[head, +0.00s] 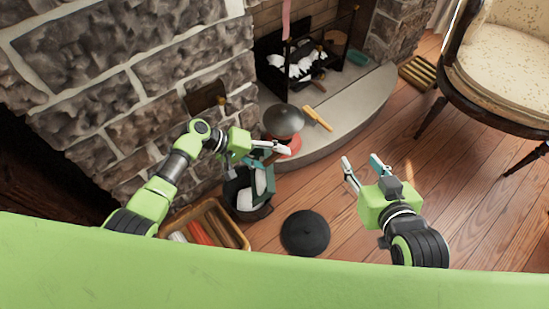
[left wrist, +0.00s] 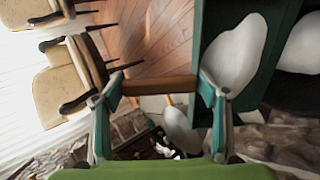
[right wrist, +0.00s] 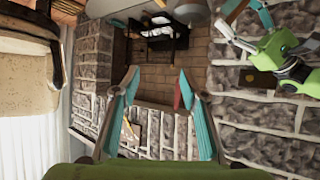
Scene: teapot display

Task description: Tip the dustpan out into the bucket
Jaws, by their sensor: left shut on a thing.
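My left gripper (head: 274,147) is shut on the brown wooden handle (left wrist: 158,86) of the dustpan. The green dustpan (left wrist: 212,28) carries a large white lump (left wrist: 236,50) in the left wrist view. In the head view the dustpan (head: 236,186) hangs tilted below the gripper, at the mouth of the dark bucket (head: 246,212); white shows there too. I cannot tell how much is inside the bucket. My right gripper (head: 363,165) is open and empty over the wooden floor; its spread fingers show in the right wrist view (right wrist: 158,82).
A black round lid (head: 305,232) lies on the floor right of the bucket. A wooden crate (head: 235,232) stands left of it. A grey domed object (head: 283,121) and a wooden-handled tool (head: 318,118) are by the hearth (head: 350,110). A chair (head: 505,60) stands right.

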